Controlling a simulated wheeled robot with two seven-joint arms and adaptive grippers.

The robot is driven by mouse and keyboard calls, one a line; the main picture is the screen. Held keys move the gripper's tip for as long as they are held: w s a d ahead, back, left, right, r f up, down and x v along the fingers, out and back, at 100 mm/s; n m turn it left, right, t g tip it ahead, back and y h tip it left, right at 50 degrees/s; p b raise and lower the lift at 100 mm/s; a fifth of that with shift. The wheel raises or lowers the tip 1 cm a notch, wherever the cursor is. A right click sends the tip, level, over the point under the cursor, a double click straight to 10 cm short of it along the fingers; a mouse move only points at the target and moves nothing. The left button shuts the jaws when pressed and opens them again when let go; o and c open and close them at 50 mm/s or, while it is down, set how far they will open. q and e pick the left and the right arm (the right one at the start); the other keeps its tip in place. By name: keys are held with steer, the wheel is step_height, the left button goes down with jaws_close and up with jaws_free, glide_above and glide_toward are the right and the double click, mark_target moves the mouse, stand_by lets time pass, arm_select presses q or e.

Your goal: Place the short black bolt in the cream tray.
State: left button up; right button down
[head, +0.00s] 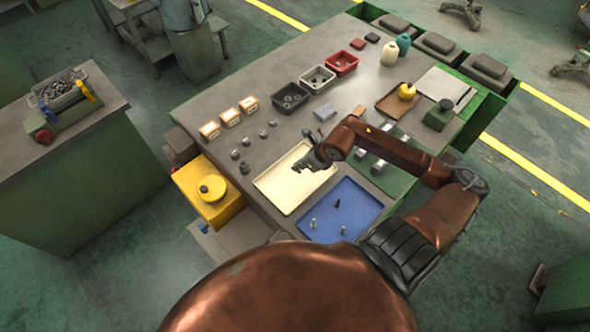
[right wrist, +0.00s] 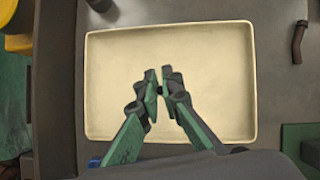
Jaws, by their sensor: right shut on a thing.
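The cream tray (head: 283,196) lies on the workbench and looks empty; it fills much of the right wrist view (right wrist: 110,75). My right gripper (head: 304,166) is above the tray, and its fingers point down into it. In the right wrist view my right gripper (right wrist: 160,88) is shut on a small dark piece, the short black bolt (right wrist: 162,91), mostly hidden between the fingertips. Another black bolt (head: 337,203) stands in the blue tray (head: 361,199). My left gripper is not in view.
The blue tray also holds silver bolts (head: 313,224). A green plate (head: 398,181) with metal bars lies to the right. Several small metal parts (head: 247,153) stand left of the cream tray. Black, grey and red bins (head: 341,66) stand behind.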

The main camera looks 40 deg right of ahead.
mark_target(295, 176)
steer(key=shift+w+a+f, duration=0.1)
steer(key=shift+w+f, duration=0.2)
steer(key=shift+f, duration=0.1)
steer(key=f, duration=0.1)
steer(key=f+p, duration=0.1)
steer(key=f, duration=0.1)
steer(key=shift+w+a+f, duration=0.15)
steer(key=shift+w+f, duration=0.2)
steer(key=shift+f, duration=0.3)
steer(key=c, duration=2.1)
jaws_free()
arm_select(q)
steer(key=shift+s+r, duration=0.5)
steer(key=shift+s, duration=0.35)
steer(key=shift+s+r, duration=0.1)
arm_select(e)
steer(key=shift+r, duration=0.2)
